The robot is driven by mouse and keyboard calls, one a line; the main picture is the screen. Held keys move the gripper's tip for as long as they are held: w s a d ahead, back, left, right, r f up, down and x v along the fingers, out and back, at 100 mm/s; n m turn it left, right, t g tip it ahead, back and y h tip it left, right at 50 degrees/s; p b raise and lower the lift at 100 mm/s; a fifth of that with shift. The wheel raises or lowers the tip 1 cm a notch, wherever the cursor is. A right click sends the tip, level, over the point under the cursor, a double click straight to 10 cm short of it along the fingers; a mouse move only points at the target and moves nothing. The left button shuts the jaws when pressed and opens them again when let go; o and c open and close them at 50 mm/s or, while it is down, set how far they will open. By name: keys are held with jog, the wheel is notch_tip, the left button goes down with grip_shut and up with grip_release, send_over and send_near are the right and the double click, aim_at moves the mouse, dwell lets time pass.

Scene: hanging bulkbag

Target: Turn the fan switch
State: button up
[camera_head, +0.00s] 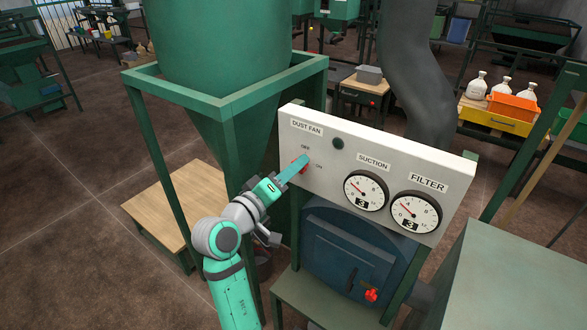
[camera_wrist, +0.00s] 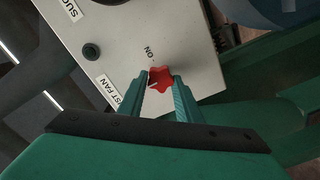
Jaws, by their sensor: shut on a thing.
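The fan switch is a red knob (camera_wrist: 161,77) on the white panel (camera_head: 330,140), under the "DUST FAN" label and beside the "OFF" and "ON" marks. In the head view the red knob (camera_head: 303,165) is partly covered by my fingers. My gripper (camera_head: 297,167) reaches up to the panel from the lower left. In the wrist view my gripper (camera_wrist: 161,80) has one finger on each side of the knob and is shut on it. A white line shows on the knob near the left finger.
The panel also carries a dark round button (camera_head: 338,143), a suction gauge (camera_head: 366,190) and a filter gauge (camera_head: 416,212). Below is a blue door (camera_head: 345,250) with a red handle knob (camera_head: 371,295). A green frame post (camera_head: 238,160) stands close to my arm on the left.

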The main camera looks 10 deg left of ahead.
jog(key=shift+a, duration=0.15)
jog(key=o, duration=1)
jog(key=shift+o, duration=0.2)
jog(key=v, duration=1)
jog(key=shift+s, duration=0.4)
jog(key=shift+f, duration=0.15)
